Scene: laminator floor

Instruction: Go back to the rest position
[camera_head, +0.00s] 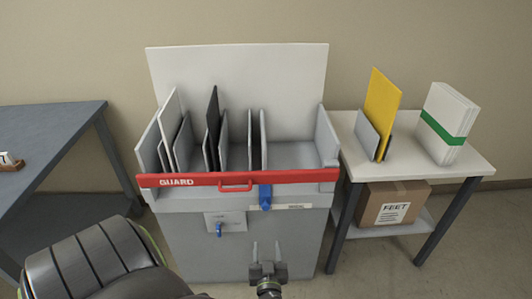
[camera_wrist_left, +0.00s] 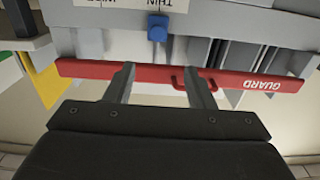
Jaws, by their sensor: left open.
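My left gripper (camera_head: 266,255) is in front of the grey laminator cabinet (camera_head: 190,250), low and near the middle of its front. Its two fingers are apart with nothing between them. In the left wrist view the open fingers (camera_wrist_left: 162,85) show against the red guard bar (camera_wrist_left: 240,82) and its handle; I cannot tell whether they touch it. In the head view the guard bar (camera_head: 290,176) lies across the front of the cabinet's top, below the slots. My right gripper does not show.
White and black boards (camera_head: 212,120) stand in the slots. A blue knob (camera_head: 265,196) sits under the guard. At right a white table (camera_head: 480,160) holds a yellow board (camera_head: 382,100) and a banded white stack (camera_head: 445,110), with a cardboard box (camera_head: 395,195) below. A grey table (camera_head: 50,130) stands left.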

